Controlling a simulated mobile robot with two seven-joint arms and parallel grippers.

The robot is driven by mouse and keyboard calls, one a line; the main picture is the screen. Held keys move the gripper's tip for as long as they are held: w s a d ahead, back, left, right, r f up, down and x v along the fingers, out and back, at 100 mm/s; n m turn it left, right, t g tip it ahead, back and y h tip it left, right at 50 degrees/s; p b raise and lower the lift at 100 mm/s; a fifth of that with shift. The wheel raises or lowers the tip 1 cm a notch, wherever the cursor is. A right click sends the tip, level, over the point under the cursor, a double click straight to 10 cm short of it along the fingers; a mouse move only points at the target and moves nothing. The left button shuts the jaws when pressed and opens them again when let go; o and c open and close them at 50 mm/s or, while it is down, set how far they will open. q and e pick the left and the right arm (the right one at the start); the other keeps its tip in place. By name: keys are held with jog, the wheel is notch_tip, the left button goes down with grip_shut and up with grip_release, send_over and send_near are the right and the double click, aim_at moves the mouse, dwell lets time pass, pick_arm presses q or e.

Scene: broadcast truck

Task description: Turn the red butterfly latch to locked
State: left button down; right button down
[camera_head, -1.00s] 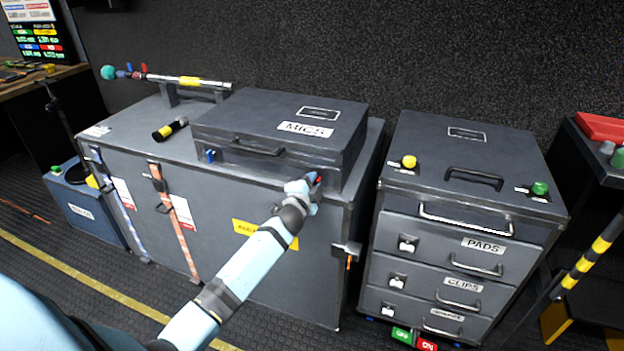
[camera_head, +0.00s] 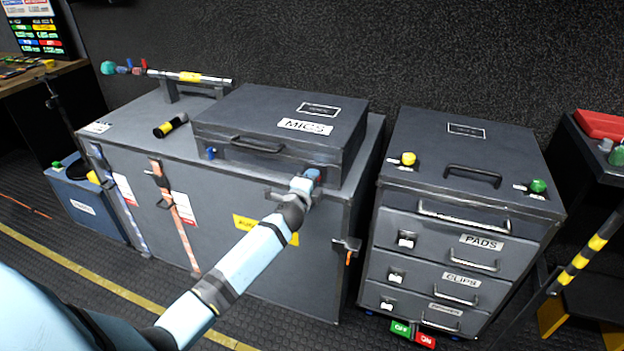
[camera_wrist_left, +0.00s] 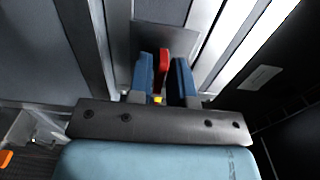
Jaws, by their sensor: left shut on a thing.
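The red butterfly latch (camera_wrist_left: 164,62) shows in the left wrist view as a narrow red tab between my two blue fingertips, in front of a grey plate. My left gripper (camera_head: 311,176) is at the front right of the MICS case (camera_head: 262,113), at the latch, and is shut on it. The fingertips also show in the left wrist view (camera_wrist_left: 164,80). In the head view the gripper hides the latch. A blue latch (camera_head: 211,153) is at the case's front left. My right gripper is not in view.
The MICS case lies on a large grey trunk (camera_head: 125,135). A black-and-yellow cylinder (camera_head: 170,126) and a pole on a stand (camera_head: 190,77) are beside and behind it. A drawer cabinet (camera_head: 460,205) stands to the right across a narrow gap.

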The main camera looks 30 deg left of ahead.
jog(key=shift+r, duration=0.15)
pick_arm(q)
jog(key=c, duration=1.2)
grip_release()
jog(key=shift+c, duration=0.2)
jog(key=p+v, duration=0.1)
jog(key=v, duration=1.3)
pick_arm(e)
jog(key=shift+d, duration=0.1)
pick_arm(q)
jog(key=shift+w+d, duration=0.1)
